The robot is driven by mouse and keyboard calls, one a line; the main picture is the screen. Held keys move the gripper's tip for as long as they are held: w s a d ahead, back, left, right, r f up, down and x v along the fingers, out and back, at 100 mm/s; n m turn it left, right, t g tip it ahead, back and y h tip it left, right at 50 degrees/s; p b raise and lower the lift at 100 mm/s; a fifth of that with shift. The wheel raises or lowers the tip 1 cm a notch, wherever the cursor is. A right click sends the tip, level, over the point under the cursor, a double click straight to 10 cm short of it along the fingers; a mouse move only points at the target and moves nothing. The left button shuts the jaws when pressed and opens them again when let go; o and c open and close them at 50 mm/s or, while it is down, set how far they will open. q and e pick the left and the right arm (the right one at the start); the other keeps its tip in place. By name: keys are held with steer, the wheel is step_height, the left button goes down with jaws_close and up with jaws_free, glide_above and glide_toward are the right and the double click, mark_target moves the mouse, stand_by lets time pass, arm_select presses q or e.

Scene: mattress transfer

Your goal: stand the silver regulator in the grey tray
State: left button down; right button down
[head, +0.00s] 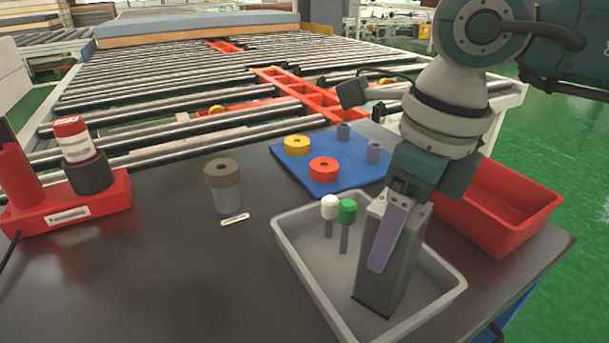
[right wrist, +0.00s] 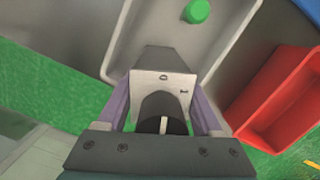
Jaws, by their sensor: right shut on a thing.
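The silver regulator (head: 402,280) is a tall grey block, roughly upright inside the grey tray (head: 292,262). Its lower end is at or just above the tray floor; I cannot tell whether it touches. My right gripper (head: 384,258) comes from above and is shut on it, with a purple finger along its side. In the right wrist view, the regulator (right wrist: 150,80) shows a pale top face and a dark round part between the two purple fingers (right wrist: 163,104). The grey tray (right wrist: 118,55) lies beyond it. My left gripper is not in view.
A white-capped piece (head: 329,205) and a green-capped piece (head: 347,210) stand in the tray's far left part. A red bin (head: 510,205) is close on the right. A blue mat (head: 335,180) with rings lies behind. The table's left front is clear.

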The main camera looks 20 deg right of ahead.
steer(key=shift+c, duration=0.2)
jaws_free()
steer(key=r, duration=0.4)
steer(key=s+r, duration=0.1)
steer(key=r, duration=0.3)
steer(key=r+p, duration=0.1)
steer(key=r, duration=0.3)
steer(key=shift+s+d+r, duration=0.1)
steer(key=shift+s+d, duration=0.05)
steer(key=shift+d, duration=0.2)
